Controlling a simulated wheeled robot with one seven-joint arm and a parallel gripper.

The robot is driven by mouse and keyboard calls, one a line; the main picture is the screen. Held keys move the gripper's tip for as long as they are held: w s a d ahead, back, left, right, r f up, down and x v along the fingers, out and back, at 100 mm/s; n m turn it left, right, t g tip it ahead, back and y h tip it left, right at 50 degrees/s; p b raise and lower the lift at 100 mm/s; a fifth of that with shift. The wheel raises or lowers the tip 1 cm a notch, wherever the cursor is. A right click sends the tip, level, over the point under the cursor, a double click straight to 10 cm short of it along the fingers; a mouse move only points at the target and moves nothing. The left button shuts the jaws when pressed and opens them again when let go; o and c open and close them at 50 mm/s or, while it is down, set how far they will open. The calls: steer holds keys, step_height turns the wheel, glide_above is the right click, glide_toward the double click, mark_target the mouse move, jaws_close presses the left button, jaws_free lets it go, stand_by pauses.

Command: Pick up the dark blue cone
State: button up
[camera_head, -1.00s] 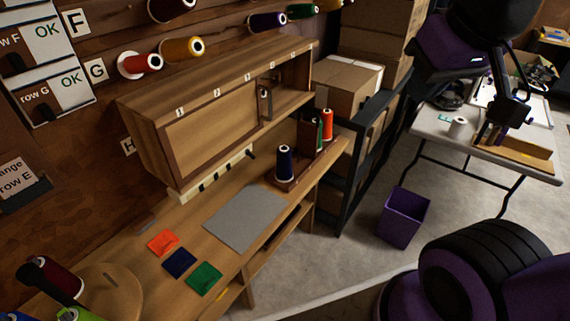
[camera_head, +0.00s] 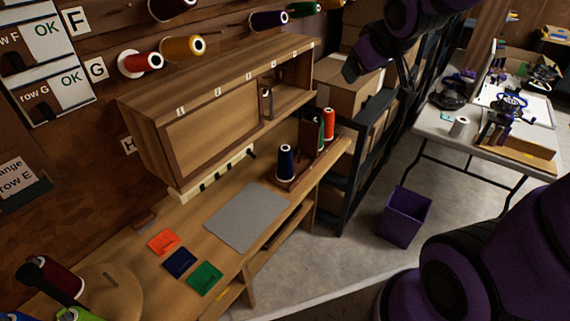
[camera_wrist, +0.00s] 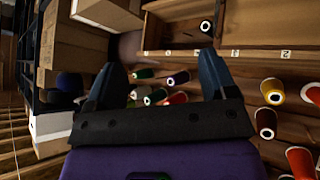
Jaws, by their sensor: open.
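The dark blue cone (camera_head: 286,162) stands upright on the wooden bench, at the left end of a small brown rack holding a green cone (camera_head: 311,137) and an orange cone (camera_head: 328,124). My gripper is open and empty in the wrist view (camera_wrist: 160,66), its two dark fingers spread apart. In the head view my arm hangs at the top right, in front of the stacked boxes, above and right of the dark blue cone and apart from it. I cannot make out the dark blue cone for certain in the wrist view.
A wooden cabinet (camera_head: 210,127) overhangs the bench left of the cone. A grey mat (camera_head: 247,217) and several coloured cloth squares lie in front. Thread cones stick out from the wall above. A dark shelf with cardboard boxes (camera_head: 348,92) stands to the right; a purple bin (camera_head: 404,217) is on the floor.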

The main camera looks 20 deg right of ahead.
steer(key=w+f+n+t+y, duration=0.1)
steer(key=w+f+n, duration=0.1)
steer(key=w+f, duration=0.6)
steer(key=n+t+y, duration=0.3)
steer(key=n+y, duration=0.1)
steer(key=y, duration=0.4)
glide_toward(291, 153)
steer(key=w+d+r, duration=0.1)
steer(key=w+r, duration=0.4)
steer(key=w, duration=0.1)
steer(key=s+f+t+y, duration=0.25)
steer(key=s+f, duration=0.25)
steer(key=f, duration=0.3)
steer(key=shift+m+g+y, duration=0.25)
steer(key=shift+m, duration=0.15)
steer(key=shift+x, duration=5.75)
steer(key=shift+s+a, duration=0.2)
steer(key=shift+c, duration=0.3)
